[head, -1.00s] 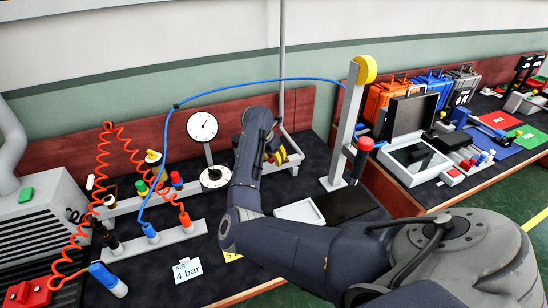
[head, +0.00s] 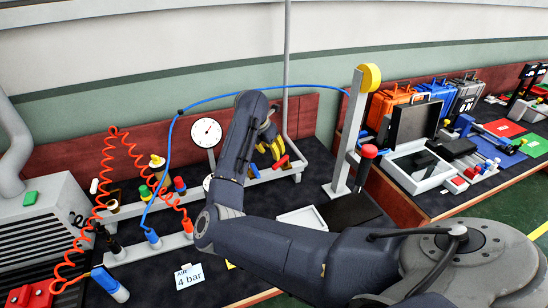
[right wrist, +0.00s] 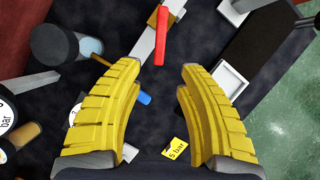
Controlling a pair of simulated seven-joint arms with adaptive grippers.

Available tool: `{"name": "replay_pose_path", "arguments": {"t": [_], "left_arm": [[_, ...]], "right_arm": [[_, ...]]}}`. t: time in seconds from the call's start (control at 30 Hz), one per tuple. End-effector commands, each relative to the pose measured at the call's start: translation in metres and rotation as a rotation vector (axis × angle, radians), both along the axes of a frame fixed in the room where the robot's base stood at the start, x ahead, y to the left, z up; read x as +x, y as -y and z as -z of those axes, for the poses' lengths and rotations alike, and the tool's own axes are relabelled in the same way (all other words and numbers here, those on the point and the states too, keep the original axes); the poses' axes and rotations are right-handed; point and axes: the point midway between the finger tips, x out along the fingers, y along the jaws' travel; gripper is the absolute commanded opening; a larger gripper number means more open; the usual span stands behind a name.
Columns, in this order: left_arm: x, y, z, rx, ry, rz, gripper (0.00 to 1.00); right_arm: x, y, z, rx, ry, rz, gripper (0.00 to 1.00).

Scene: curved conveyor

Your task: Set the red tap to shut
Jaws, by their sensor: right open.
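The red tap's lever (head: 282,161) shows just right of my right gripper (head: 268,142) in the head view, on a pale bar at the back of the bench. In the right wrist view the red lever (right wrist: 161,36) lies at a slant to the pale bar, with a brass body (right wrist: 153,18) by its far end. My right gripper (right wrist: 160,105) is open and empty, its yellow fingers apart. The lever is beyond the fingertips, roughly in line with the gap, and I see no contact. My left gripper is not in view.
A blue lever (right wrist: 144,98) shows between the fingers, beyond them. A dial gauge (head: 206,133) stands left of my right arm. A post with a yellow disc (head: 369,77) stands to the right. A blue hose (head: 220,98) arches behind, and red coiled hoses (head: 106,170) hang at left.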

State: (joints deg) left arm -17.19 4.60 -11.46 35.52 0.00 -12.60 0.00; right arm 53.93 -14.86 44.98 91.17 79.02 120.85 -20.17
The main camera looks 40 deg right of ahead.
Motion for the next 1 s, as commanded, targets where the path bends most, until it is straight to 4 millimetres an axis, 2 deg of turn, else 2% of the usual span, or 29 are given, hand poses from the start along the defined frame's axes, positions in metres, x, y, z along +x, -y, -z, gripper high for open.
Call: {"name": "replay_pose_path", "arguments": {"t": [0.23, 0.67, 0.77, 0.87, 1.0], "left_arm": [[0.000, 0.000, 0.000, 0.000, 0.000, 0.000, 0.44], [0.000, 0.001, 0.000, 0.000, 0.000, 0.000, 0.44], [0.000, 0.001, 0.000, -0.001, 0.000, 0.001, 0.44], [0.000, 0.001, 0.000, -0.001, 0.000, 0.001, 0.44], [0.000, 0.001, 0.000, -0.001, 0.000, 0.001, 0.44]], "right_arm": [[-0.002, -0.008, -0.021, -0.001, 0.001, 0.000, 0.38], [-0.002, -0.010, -0.025, 0.000, 0.000, 0.000, 0.40], [-0.004, -0.005, -0.027, -0.005, 0.002, 0.006, 0.28], [-0.006, 0.011, -0.031, -0.021, 0.001, 0.020, 0.17], [0.007, 0.034, -0.032, 0.008, 0.046, 0.063, 0.00]]}}
